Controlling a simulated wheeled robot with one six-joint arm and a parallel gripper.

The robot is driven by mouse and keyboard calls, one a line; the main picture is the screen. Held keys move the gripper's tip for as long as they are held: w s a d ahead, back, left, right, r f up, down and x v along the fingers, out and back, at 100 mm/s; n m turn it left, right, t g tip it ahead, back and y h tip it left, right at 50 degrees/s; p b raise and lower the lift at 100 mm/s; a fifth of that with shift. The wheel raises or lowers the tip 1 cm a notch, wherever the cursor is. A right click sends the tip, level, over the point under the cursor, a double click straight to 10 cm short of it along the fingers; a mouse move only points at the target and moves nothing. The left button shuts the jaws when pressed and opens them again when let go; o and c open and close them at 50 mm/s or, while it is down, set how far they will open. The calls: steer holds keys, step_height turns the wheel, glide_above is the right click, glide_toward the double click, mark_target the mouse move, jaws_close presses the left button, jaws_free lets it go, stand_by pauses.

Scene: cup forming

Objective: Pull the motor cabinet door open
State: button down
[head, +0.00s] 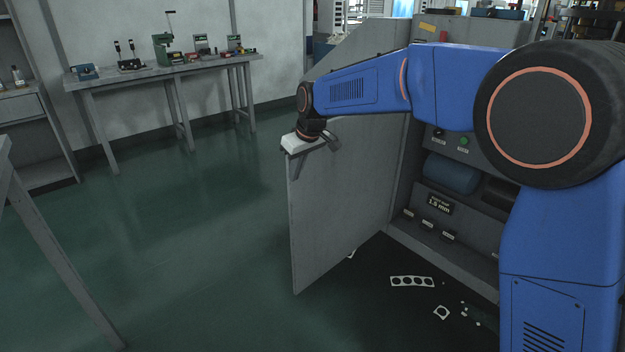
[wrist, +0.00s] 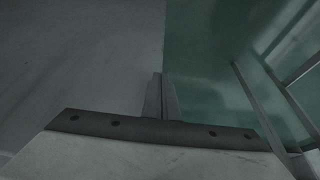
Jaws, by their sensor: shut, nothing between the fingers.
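The motor cabinet door (head: 342,215) is a grey panel that stands swung wide open to the left of the cabinet. The cabinet's inside shows, with a blue motor (head: 452,174) partly behind my arm. My gripper (head: 297,168) is at the top of the door's free edge, pointing down. In the wrist view, my gripper (wrist: 161,95) has its two fingers together with nothing between them. They lie along the door's edge, with the grey door face (wrist: 80,60) to the left and green floor to the right. I cannot tell whether they touch the door.
A workbench (head: 150,72) with several tools stands at the back left. A table leg (head: 65,255) is at the near left and shelving (head: 40,130) at the far left. Scrap pieces (head: 412,281) lie on the floor before the cabinet. The green floor left of the door is clear.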

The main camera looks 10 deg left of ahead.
steer(key=shift+m, duration=0.5)
steer(key=w+a, duration=0.2)
steer(key=a, duration=0.1)
steer(key=w+a, duration=0.1)
steer(key=shift+a, duration=0.4)
